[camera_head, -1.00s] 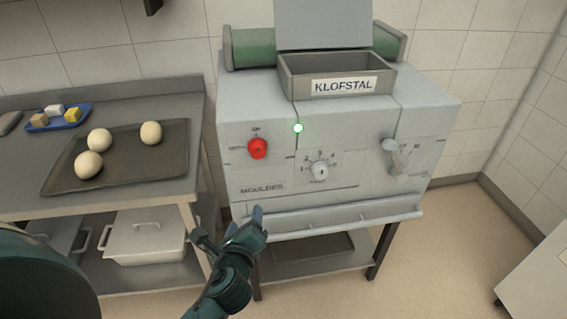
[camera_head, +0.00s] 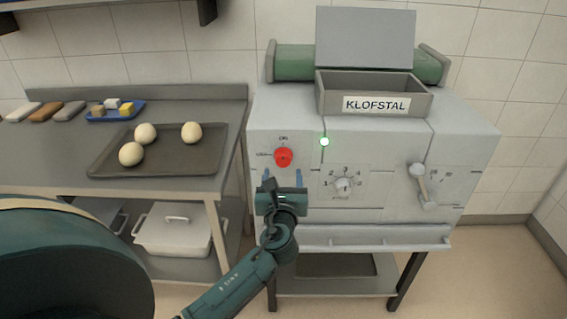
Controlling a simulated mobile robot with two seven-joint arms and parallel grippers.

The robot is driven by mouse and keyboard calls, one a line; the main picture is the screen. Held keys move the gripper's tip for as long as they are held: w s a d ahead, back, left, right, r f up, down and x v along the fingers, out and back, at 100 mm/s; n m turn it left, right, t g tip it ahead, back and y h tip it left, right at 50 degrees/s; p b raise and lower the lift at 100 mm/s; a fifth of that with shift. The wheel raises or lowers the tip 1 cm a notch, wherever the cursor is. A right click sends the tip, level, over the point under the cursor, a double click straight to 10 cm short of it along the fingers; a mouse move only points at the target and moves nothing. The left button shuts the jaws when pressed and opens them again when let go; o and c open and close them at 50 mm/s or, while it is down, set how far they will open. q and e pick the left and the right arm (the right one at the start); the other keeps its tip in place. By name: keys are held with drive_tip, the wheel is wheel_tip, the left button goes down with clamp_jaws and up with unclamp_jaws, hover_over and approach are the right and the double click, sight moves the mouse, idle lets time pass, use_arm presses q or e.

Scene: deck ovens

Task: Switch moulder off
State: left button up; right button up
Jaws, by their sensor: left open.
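The moulder (camera_head: 385,140) is a pale grey machine with a hopper tray labelled KLOFSTAL on top. Its red rotary switch (camera_head: 283,157) is on the left of the front panel, with ON marked above it and another mark to its left. A green lamp (camera_head: 324,142) glows to the right of the switch. A numbered dial (camera_head: 344,187) and a grey lever (camera_head: 422,184) are further right. My left gripper (camera_head: 282,179) is open, its fingers pointing up just below the red switch, apart from it in the picture. My right gripper is not in view.
A steel table (camera_head: 60,165) stands to the left with a dark tray (camera_head: 200,165) of dough balls and a small blue tray (camera_head: 97,117) of blocks. A white lidded bin (camera_head: 172,235) is on its lower shelf. The floor right of the moulder is clear.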

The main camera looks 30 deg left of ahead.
sight(283, 163)
use_arm(q)
drive_tip(key=x, duration=0.5)
drive_tip(key=shift+w+a, duration=0.15)
drive_tip(key=shift+w, duration=0.2)
drive_tip(key=shift+c, duration=0.3)
drive_tip(key=c, duration=0.9)
